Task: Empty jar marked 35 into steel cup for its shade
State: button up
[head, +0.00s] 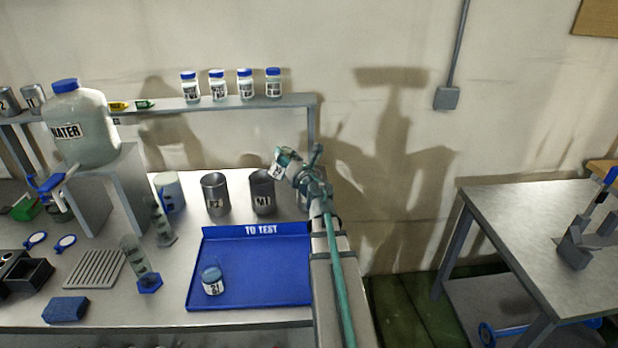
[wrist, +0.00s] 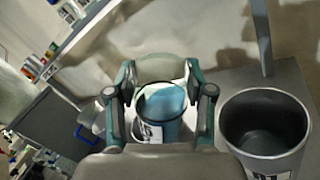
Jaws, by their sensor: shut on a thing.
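My gripper (head: 300,172) is shut on a small jar (head: 279,166) with a white label; its number is too small to read surely. The jar is tilted in the head view, raised above and slightly right of the dark steel cup marked M1 (head: 262,194). In the wrist view, the jar (wrist: 172,104) sits between both fingers (wrist: 160,108), with blue contents showing. A steel cup (wrist: 265,128) stands open just right of it there, its inside dark. Another steel cup (head: 215,196) stands left of M1. A second labelled jar (head: 212,282), with blue in it, stands on the blue tray.
The blue TO TEST tray (head: 258,262) lies in front of the cups. A shelf (head: 215,103) behind carries several white bottles (head: 218,86). A large water jug (head: 82,130), cylinders (head: 136,262) and a rack (head: 95,269) crowd the left. A side table (head: 530,220) stands right.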

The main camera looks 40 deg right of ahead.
jog(key=shift+s+d+f+m, duration=0.2)
jog(key=shift+d+f+m, duration=0.4)
jog(key=shift+m, duration=0.3)
jog(key=shift+r, duration=0.3)
jog(key=shift+d+m, duration=0.1)
jog(key=shift+m, duration=0.2)
jog(key=shift+s+d+r+m, duration=0.1)
jog(key=shift+d+r+m, duration=0.05)
jog(key=shift+m, duration=0.35)
jog(key=shift+f+m+h, duration=0.4)
jog(key=shift+f+m, duration=0.15)
jog(key=shift+m, duration=0.45)
jog(key=shift+d+r+m, duration=0.15)
jog(key=shift+r+m, duration=0.05)
jog(key=shift+m, duration=0.7)
jog(key=shift+s+d+f+m+h, duration=0.15)
jog(key=shift+f+m+h, duration=0.15)
jog(key=shift+f+m, duration=0.5)
dwell(0.8)
jog(key=shift+s+d+r+m+p, duration=0.1)
jog(key=shift+d+r+m+p, duration=0.15)
jog(key=shift+d+m+p, duration=0.35)
jog(key=shift+s+d+r+m+p, duration=0.15)
jog(key=shift+r+m+p, duration=0.1)
jog(key=shift+m, duration=0.65)
dwell(1.0)
